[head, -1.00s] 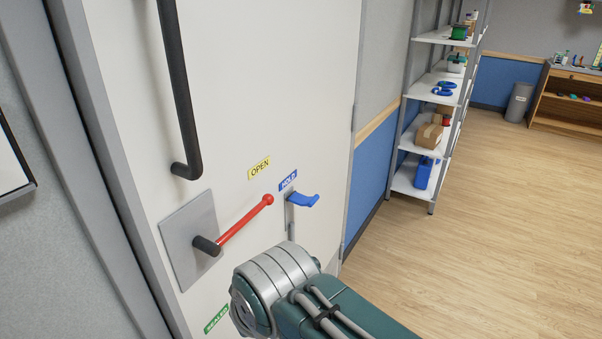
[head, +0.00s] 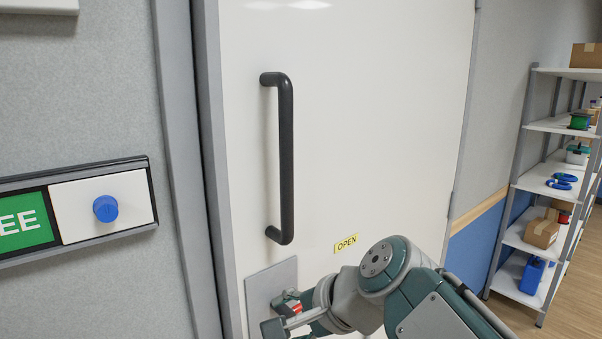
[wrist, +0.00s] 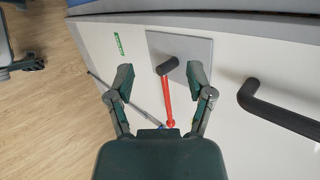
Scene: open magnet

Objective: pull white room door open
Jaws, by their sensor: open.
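The white door (head: 370,120) fills the middle of the head view and looks shut in its grey frame. A black upright pull handle (head: 286,160) is on it; it also shows in the wrist view (wrist: 280,113). Below the handle is a grey plate (head: 262,283) with a red lever (wrist: 168,100) on a black pivot. My gripper (head: 281,313) is in front of the plate. In the wrist view my open gripper (wrist: 158,78) has one finger on each side of the lever, with no clear contact. In the head view my arm hides most of the lever.
A yellow OPEN label (head: 346,244) is on the door. A wall panel with a blue knob (head: 106,208) is left of the frame. A grey shelf unit (head: 545,125) stands to the right.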

